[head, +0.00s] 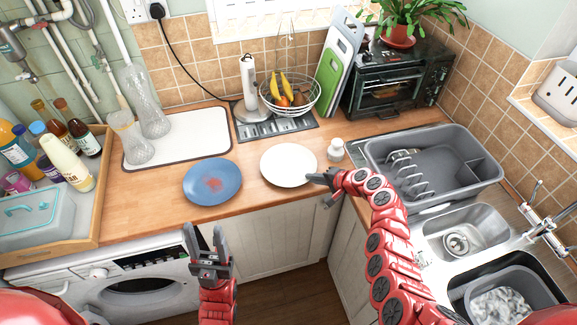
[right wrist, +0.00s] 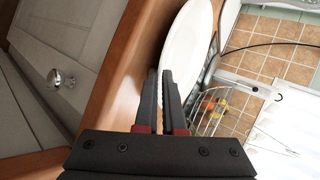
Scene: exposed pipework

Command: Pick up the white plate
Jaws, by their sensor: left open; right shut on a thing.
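The white plate (head: 288,164) is on the wooden counter, at the front edge, just right of a blue plate (head: 212,181). My right gripper (head: 322,179) is at the plate's right front rim. In the right wrist view, the white plate (right wrist: 186,50) has its rim between the two fingers (right wrist: 164,98), which are shut on it. Whether the plate is lifted off the counter I cannot tell. My left gripper (head: 208,247) is open and empty, in front of the counter below the blue plate.
A small white jar (head: 337,149) stands right of the white plate. A fruit basket (head: 290,96) is behind it. A grey dish rack (head: 431,165) and sink (head: 467,236) are at the right. Bottles (head: 66,161) stand in a tray at the left.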

